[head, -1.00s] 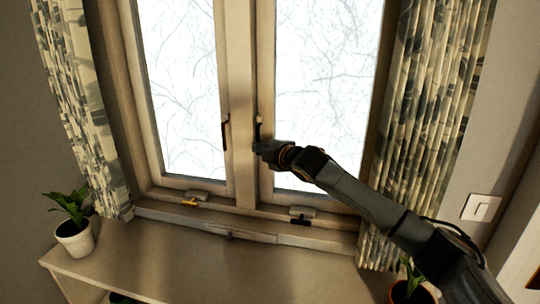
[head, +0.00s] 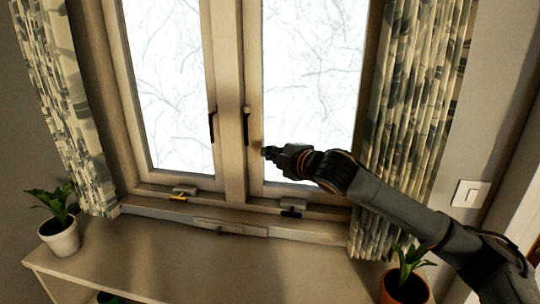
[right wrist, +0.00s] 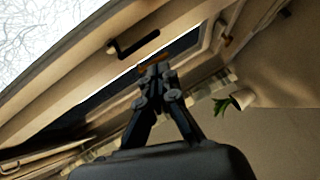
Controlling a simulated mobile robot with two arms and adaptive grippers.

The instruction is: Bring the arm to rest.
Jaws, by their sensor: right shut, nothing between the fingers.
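My right arm reaches in from the lower right in the head view. Its gripper (head: 270,153) is in front of the right window pane, just right of the middle post and below the right window handle (head: 246,126). The gripper is shut and empty. In the right wrist view, the gripper's fingers (right wrist: 158,72) meet at the tips, with a window handle (right wrist: 133,45) beyond them and a little to the left. I see a gap between gripper and handle in the head view. My left gripper is not in view.
The window has a left handle (head: 212,126) too. Patterned curtains (head: 415,110) hang on both sides. A shelf (head: 200,265) under the window carries a white potted plant (head: 60,235) at left; an orange pot (head: 405,285) stands at lower right. A light switch (head: 470,193) is on the right wall.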

